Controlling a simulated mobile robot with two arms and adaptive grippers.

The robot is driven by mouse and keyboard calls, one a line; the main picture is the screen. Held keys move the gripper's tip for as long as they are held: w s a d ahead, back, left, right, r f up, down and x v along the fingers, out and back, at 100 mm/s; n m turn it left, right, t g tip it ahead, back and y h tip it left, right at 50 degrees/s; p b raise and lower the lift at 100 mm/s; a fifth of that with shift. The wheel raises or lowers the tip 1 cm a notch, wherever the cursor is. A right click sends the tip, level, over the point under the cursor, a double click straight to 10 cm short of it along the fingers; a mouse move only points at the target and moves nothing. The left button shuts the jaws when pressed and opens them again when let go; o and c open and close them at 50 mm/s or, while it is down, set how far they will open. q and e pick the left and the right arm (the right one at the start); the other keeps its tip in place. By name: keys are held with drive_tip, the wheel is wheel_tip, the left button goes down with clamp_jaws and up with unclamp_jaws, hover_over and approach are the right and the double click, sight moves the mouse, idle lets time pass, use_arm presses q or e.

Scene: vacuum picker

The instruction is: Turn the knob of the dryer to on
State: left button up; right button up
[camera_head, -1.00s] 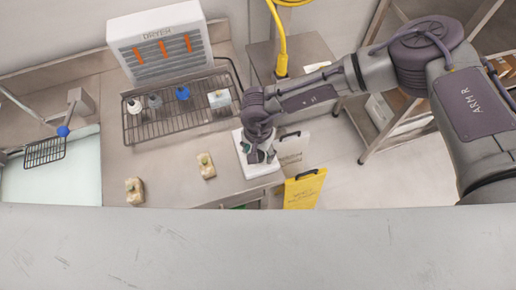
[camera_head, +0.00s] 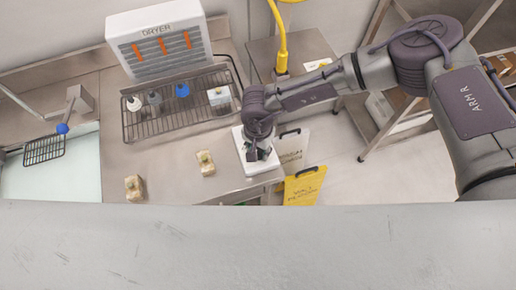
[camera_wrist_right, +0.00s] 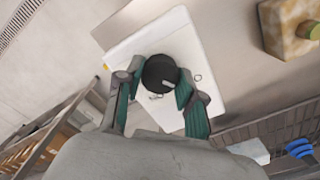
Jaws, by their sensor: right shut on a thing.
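The white dryer (camera_head: 158,40) with orange slots stands at the back of the counter in the head view. A white control plate (camera_head: 262,168) lies at the counter's right end; it also shows in the right wrist view (camera_wrist_right: 185,42). On it is a round black knob (camera_wrist_right: 160,70) with a small pale mark near its lower edge. My right gripper (camera_head: 258,152) points down over the plate. In the wrist view its teal-padded fingers (camera_wrist_right: 158,84) are closed around the knob, one on each side. The fingers hide the knob in the head view. My left gripper is not in view.
A wire rack (camera_head: 165,125) with several bottles stands before the dryer. Two sponge-like blocks (camera_head: 205,162) (camera_head: 134,188) lie on the counter. A yellow sign (camera_head: 303,188) stands beside the counter's right end. A sink with a small basket (camera_head: 44,150) is at left.

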drive_tip(key=shift+f+m+b, duration=0.2)
drive_tip(key=shift+m+b, duration=0.2)
drive_tip(key=shift+b, duration=0.25)
drive_tip(key=m+b, duration=1.1)
drive_tip(key=b, duration=0.4)
drive_tip(key=shift+r+m+b, duration=0.25)
drive_tip(key=shift+m+b, duration=0.75)
drive_tip(key=shift+b, duration=0.15)
drive_tip(key=o, duration=1.1)
drive_tip(key=shift+o, duration=0.2)
drive_tip(key=shift+r, duration=0.1)
wheel_tip(320, 180, up, 12)
